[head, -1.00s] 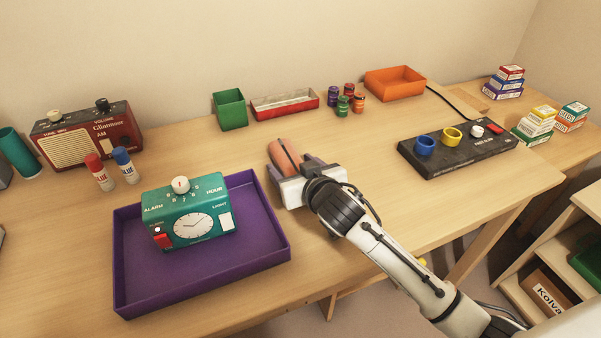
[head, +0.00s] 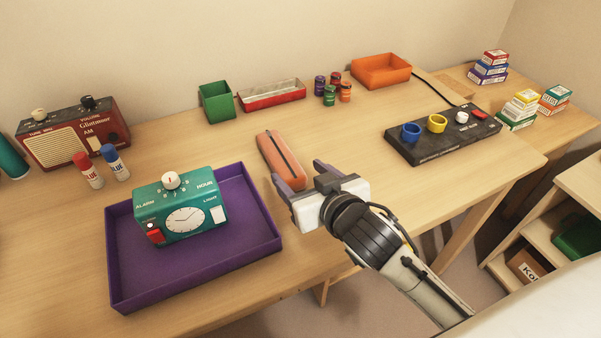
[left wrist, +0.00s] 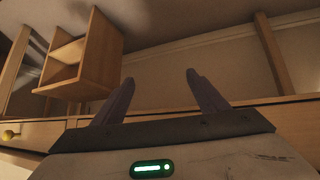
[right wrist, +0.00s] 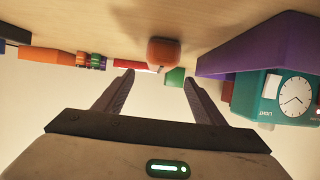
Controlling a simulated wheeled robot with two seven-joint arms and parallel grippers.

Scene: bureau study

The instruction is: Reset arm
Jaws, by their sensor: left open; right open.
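My right gripper (head: 301,174) is open and empty above the desk, just to the right of and nearer than the orange-brown pencil case (head: 279,160). The case lies on the desk with a dark zip along its top. In the right wrist view my right fingers (right wrist: 158,80) are spread apart, with the pencil case (right wrist: 164,53) beyond them. My left gripper (left wrist: 157,92) shows only in the left wrist view, open and empty, with a wooden desk edge and an open wooden shelf unit (left wrist: 85,62) beyond it.
A purple tray (head: 262,246) holds a teal alarm clock (head: 181,214). Behind stand a red radio (head: 75,133), two glue sticks (head: 115,164), a green box (head: 216,103), a red tray (head: 272,97), small jars (head: 332,88) and an orange tray (head: 381,72). A black panel (head: 440,140) lies at right.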

